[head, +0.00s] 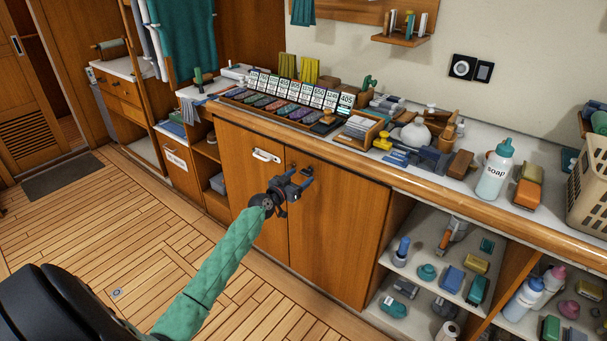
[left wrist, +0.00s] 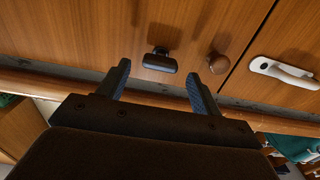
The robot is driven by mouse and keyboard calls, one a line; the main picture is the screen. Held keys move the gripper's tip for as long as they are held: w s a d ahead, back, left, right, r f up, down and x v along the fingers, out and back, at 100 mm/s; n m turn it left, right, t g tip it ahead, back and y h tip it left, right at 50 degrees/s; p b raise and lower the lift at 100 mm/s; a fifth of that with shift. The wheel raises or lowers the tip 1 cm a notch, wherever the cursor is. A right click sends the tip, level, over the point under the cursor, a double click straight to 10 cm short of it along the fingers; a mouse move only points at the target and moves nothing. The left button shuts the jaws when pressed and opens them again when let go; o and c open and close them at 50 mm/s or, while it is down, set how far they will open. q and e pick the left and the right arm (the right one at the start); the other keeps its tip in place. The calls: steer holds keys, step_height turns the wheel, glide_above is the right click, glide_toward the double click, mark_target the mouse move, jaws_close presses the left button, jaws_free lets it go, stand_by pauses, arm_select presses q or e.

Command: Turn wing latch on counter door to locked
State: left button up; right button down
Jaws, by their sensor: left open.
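The wing latch (left wrist: 160,61) is a small dark piece on the wooden counter door (head: 336,235). In the left wrist view its wing lies roughly crosswise in the picture. My left gripper (head: 300,180) is in front of the upper part of the door, just below the counter edge. In the left wrist view its jaws (left wrist: 160,80) are open, with the latch between and just beyond the fingertips. I see no contact with the latch. In the head view the gripper hides the latch. My right gripper is not in view.
A round wooden knob (left wrist: 218,63) sits close beside the latch. A white handle (head: 266,155) is on the neighbouring door. The counter (head: 400,185) overhangs and holds bottles, tools and a card tray. Open shelves (head: 425,262) stand to the right. The wooden floor (head: 110,235) is clear.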

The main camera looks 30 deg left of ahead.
arm_select(q)
steer(key=shift+w, duration=0.9)
steer(key=shift+w+d, duration=0.1)
steer(key=shift+w, duration=0.35)
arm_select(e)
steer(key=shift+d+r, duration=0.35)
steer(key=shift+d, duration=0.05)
arm_select(q)
steer(key=c, duration=1)
